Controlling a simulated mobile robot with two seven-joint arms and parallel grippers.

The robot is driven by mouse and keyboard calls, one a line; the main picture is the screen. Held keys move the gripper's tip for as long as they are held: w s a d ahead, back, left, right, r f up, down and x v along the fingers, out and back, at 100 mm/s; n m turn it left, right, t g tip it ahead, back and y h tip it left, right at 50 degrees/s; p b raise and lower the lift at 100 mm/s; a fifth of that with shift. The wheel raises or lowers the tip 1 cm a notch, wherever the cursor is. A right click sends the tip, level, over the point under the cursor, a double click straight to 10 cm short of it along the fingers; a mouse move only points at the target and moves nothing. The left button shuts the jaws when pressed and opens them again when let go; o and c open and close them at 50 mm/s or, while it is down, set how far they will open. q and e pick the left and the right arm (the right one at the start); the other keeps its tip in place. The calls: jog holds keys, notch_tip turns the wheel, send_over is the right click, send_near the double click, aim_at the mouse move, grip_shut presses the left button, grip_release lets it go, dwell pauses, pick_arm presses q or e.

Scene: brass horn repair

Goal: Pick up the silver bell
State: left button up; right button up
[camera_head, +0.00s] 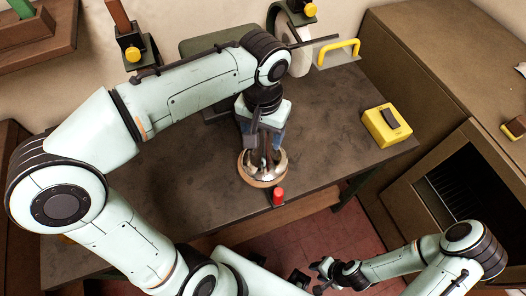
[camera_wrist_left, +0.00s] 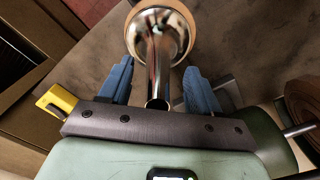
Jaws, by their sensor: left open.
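The silver bell (camera_head: 269,166) sits on the dark workbench near its front edge, its wide mouth down on a tan round base (camera_head: 247,178). In the left wrist view the shiny bell (camera_wrist_left: 160,50) has its narrow tube pointing toward my gripper. My left gripper (camera_head: 265,136) is over the bell, reaching down from above. In the wrist view its two blue fingers (camera_wrist_left: 158,88) stand apart on either side of the tube, with gaps visible on both sides. My right gripper (camera_head: 325,274) is low at the front, off the bench; its fingers are too small to read.
A yellow box (camera_head: 387,126) with a dark top lies on the right of the bench. A yellow handle (camera_head: 339,52) is at the back. An open brown cabinet (camera_head: 400,195) stands at right.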

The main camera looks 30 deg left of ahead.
pick_arm(q)
jog(key=shift+w, duration=0.1)
jog(key=shift+c, duration=0.3)
grip_shut()
jog(key=shift+r, duration=0.15)
